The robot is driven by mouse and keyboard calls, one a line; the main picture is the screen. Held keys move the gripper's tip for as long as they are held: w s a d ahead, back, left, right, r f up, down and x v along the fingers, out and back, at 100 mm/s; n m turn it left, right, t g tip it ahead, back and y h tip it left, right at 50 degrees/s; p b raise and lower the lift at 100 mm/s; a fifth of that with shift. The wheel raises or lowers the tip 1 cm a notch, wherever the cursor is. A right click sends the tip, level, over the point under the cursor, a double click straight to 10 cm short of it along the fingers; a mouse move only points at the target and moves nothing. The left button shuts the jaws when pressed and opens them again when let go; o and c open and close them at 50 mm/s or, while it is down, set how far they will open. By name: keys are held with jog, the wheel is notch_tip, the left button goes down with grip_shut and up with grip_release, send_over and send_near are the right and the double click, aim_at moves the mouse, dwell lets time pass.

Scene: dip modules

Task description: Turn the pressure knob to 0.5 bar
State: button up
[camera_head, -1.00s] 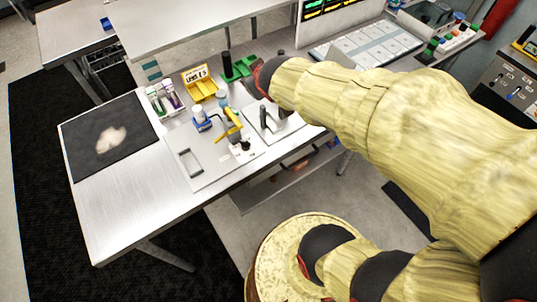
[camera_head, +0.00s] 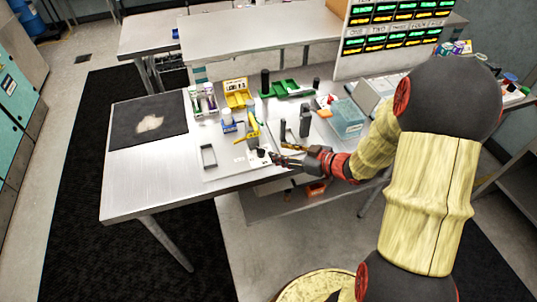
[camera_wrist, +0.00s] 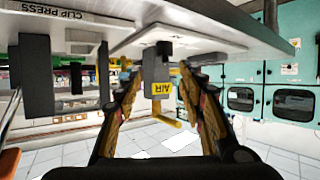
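A small black knob (camera_head: 261,153) stands near the front right of a light panel (camera_head: 222,168) on the table. I take it for the pressure knob; its scale and setting are too small to read. My gripper (camera_head: 277,156) is level with the knob, just to its right, with fingers pointing left. In the wrist view, the fingers of my gripper (camera_wrist: 161,78) are spread and empty. A dark knob (camera_wrist: 164,48) shows in the gap between them, apart from both, with a yellow AIR label (camera_wrist: 161,88) below it in that upside-down picture.
A yellow lever (camera_head: 252,130) and a blue-and-white fitting (camera_head: 228,125) stand behind the knob. A grey clip press (camera_head: 304,121) stands behind my gripper; it also shows in the wrist view (camera_wrist: 75,75). A clear blue bin (camera_head: 347,118) is at right. The table's front left (camera_head: 150,190) is bare.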

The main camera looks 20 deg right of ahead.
aim_at(263, 150)
jog(key=shift+s+a+f, duration=0.15)
jog(key=shift+a+f, duration=0.1)
jog(key=shift+w+a+f+y, duration=0.15)
jog(key=shift+w+a+y, duration=0.05)
jog(key=shift+y, duration=0.1)
jog(key=b+x, duration=0.2)
jog(key=x, duration=0.5)
jog(key=shift+c, duration=1.1)
jog(key=c, duration=0.8)
grip_shut()
